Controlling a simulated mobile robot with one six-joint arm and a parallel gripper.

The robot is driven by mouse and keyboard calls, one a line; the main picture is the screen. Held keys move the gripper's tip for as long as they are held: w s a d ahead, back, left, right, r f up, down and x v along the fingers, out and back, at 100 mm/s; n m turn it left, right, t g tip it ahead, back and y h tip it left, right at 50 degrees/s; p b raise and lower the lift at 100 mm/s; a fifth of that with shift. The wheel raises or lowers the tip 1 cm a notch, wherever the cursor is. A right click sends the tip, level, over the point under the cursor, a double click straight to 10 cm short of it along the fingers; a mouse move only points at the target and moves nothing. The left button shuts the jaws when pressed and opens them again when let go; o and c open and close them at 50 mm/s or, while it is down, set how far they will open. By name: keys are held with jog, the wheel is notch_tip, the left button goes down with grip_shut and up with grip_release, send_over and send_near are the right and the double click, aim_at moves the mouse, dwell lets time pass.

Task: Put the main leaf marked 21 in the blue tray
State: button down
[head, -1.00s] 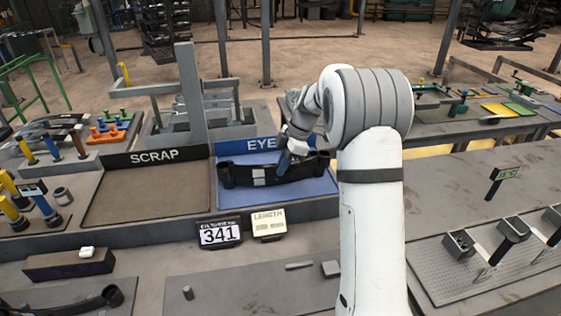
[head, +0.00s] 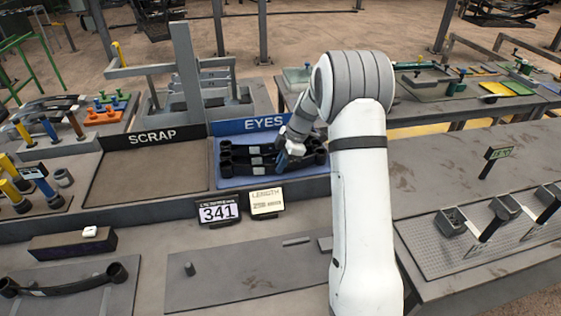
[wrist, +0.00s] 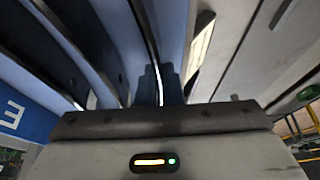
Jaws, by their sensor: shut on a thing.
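The blue tray (head: 232,181) stands behind the displays, under an "EYES" sign. Several dark leaves with rolled eyes lie side by side across it. My gripper (head: 283,160) is down at the tray, its blue fingers shut on the front leaf (head: 240,166). In the wrist view, the fingers (wrist: 160,85) pinch this leaf edge-on (wrist: 146,30), with other dark leaves beside it to the left. I cannot read the number 21 on any leaf, nor tell whether the held leaf touches the tray floor.
An empty brown "SCRAP" tray (head: 150,178) adjoins on the left. Displays reading "341" (head: 218,211) and "LENGTH" (head: 266,203) stand in front. Another dark leaf (head: 65,287) lies at front left. A grey post (head: 187,75) rises behind the trays.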

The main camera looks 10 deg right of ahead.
jog(key=c, duration=1.6)
grip_release()
jog(key=shift+r, duration=0.15)
jog(key=b+v, duration=0.2)
jog(key=v, duration=1)
jog(key=s+a+r+m+t+h, duration=0.1)
jog(key=s+a+r+m, duration=0.2)
jog(key=s, duration=0.5)
jog(key=s+a+r+m+h, duration=0.1)
jog(key=s+r+m, duration=0.2)
jog(key=s+m, duration=0.35)
jog(key=s+f+m+t, duration=0.1)
jog(key=s+m, duration=0.2)
jog(key=s, duration=0.3)
jog(key=s+f+m+h, duration=0.1)
jog(key=s+m, duration=0.2)
jog(key=s, duration=0.3)
jog(key=s+f+m+t+h, duration=0.1)
jog(key=s+m, duration=0.2)
jog(key=s, duration=0.4)
jog(key=shift+a+t, duration=0.3)
